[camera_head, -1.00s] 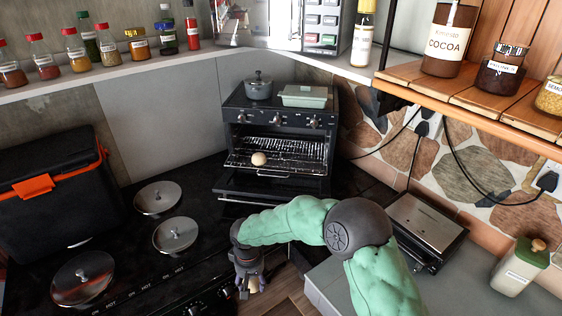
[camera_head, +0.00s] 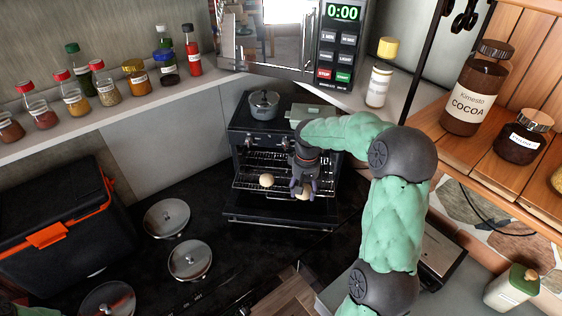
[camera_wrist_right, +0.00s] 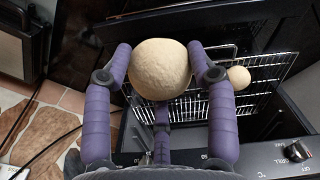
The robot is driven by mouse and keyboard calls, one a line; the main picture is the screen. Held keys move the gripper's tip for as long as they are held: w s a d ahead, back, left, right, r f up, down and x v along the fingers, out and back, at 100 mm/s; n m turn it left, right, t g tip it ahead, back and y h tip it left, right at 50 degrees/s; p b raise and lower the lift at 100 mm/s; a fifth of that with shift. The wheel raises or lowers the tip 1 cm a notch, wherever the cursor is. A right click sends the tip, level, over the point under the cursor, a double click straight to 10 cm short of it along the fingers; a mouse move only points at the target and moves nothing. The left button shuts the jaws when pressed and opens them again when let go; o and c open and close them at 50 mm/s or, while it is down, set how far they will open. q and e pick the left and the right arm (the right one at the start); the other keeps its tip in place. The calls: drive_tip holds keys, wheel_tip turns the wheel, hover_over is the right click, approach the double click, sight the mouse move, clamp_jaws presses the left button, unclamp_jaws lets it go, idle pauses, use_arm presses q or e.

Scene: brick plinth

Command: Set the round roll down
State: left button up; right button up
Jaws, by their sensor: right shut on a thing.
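My right gripper (camera_head: 304,189) is shut on a round, pale roll (camera_head: 301,195). In the wrist view the roll (camera_wrist_right: 160,68) sits between the purple fingers (camera_wrist_right: 160,75). The gripper is in front of the open black toaster oven (camera_head: 243,140), with the held roll over the front of its wire rack (camera_head: 262,158). I cannot tell whether the roll touches the rack. Another round roll (camera_head: 267,180) rests on the rack, left of my gripper, and shows smaller in the wrist view (camera_wrist_right: 239,76). My left gripper is not in view.
A grey pot (camera_head: 264,106) and a pale green dish (camera_head: 303,112) stand on the oven. The oven's lowered door (camera_head: 270,213) lies in front. Several metal lids (camera_head: 190,260) are on the dark hob at left. A cooler (camera_head: 60,215) stands further left.

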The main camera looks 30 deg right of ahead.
drive_tip(key=shift+w+d+r, duration=0.1)
drive_tip(key=shift+d+r, duration=0.25)
drive_tip(key=shift+r, duration=0.05)
drive_tip(key=shift+w+d, duration=0.2)
drive_tip(key=w+d+f+p, duration=0.1)
drive_tip(key=w+d+f, duration=0.1)
drive_tip(key=w+f, duration=0.1)
drive_tip(key=w+d+f+p, duration=0.1)
drive_tip(key=w+d+f, duration=0.1)
drive_tip(key=w, duration=0.2)
drive_tip(key=w+d+f+p, duration=0.1)
drive_tip(key=w+d+f, duration=0.2)
drive_tip(key=shift+w+f, duration=0.15)
drive_tip(key=shift+f, duration=0.2)
drive_tip(key=shift+w+d+f, duration=0.15)
drive_tip(key=shift+w+f, duration=0.2)
drive_tip(key=shift+f, duration=0.15)
wheel_tip(320, 180, down, 3)
drive_tip(key=shift+r+p, duration=0.2)
drive_tip(key=shift+p, duration=0.5)
drive_tip(key=shift+w+d+f, duration=0.1)
drive_tip(key=shift+f, duration=0.25)
